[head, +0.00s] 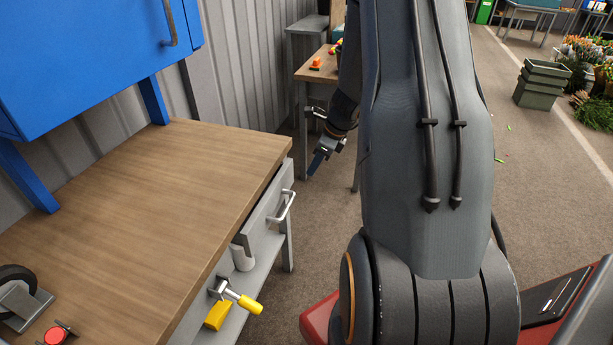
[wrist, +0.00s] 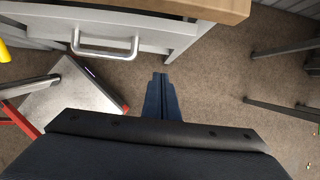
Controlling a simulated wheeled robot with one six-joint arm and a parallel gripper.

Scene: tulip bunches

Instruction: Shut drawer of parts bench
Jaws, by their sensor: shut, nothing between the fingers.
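The parts bench (head: 150,200) has a wooden top and grey frame at the left of the head view. Its drawer (head: 262,212) has a grey front with a silver bar handle (head: 282,206) under the bench's right edge. The drawer front seems to stand a little out from the top; how far, I cannot tell. In the wrist view, the drawer front (wrist: 158,40) and handle (wrist: 105,48) are at the upper left. My gripper (head: 316,165) is shut and empty, beyond the bench's far corner in the head view. Its blue fingers (wrist: 160,82) point toward the floor, apart from the handle.
A blue cabinet (head: 95,55) stands above the bench. A smaller wooden table (head: 318,70) is behind my gripper. Green crates (head: 541,83) stand at the far right.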

